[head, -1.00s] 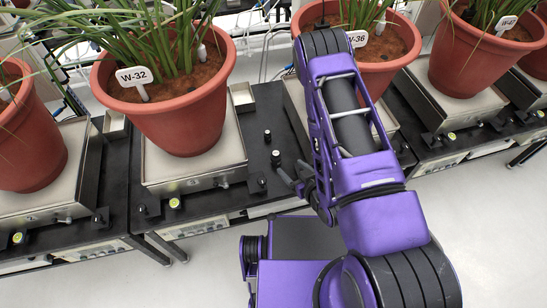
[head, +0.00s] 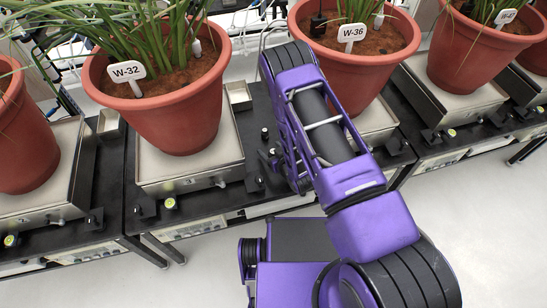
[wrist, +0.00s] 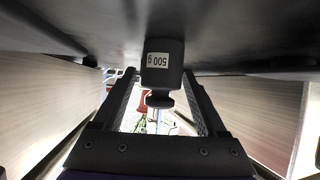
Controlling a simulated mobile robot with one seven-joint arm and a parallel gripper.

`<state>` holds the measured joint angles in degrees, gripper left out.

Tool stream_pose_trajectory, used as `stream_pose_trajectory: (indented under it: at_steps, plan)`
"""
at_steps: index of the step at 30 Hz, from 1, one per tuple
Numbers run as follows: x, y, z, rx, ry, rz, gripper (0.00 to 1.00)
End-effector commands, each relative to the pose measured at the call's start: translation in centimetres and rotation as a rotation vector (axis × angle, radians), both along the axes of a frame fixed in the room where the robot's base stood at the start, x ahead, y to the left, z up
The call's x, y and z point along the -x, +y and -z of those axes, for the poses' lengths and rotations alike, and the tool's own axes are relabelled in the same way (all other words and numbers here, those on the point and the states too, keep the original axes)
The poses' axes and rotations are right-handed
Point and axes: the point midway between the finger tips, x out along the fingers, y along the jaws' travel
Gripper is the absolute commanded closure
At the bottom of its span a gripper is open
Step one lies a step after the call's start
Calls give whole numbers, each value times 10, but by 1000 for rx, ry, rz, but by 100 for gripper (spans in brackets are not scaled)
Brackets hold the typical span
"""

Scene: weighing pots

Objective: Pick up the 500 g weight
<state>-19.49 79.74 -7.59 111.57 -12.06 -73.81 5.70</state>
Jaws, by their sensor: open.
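The 500 g weight (wrist: 161,62) is a dark cylinder with a knob and a white "500 g" label, which reads upside down in the wrist view. It stands on the black bench surface, between the two fingers of my gripper (wrist: 160,78). The fingers are open, one on each side of it, and a gap shows beside its knob. In the head view my gripper (head: 272,161) is low over the black bench between two scales, partly behind my arm. The weight cannot be made out clearly there.
A small dark weight-like object (head: 264,131) stands farther back on the bench. The W-32 pot (head: 170,112) stands on a scale (head: 190,179) at left. The W-36 pot (head: 352,72) is behind my arm at right. Scale walls (wrist: 48,107) flank my gripper closely.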

Motion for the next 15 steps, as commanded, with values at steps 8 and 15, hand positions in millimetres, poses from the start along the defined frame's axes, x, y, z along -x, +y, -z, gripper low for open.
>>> stream_pose_trajectory:
  at_steps: [8,15]
  plan:
    - [-4,2,2,0,1,0,26]
    - [-4,2,2,1,0,0,63]
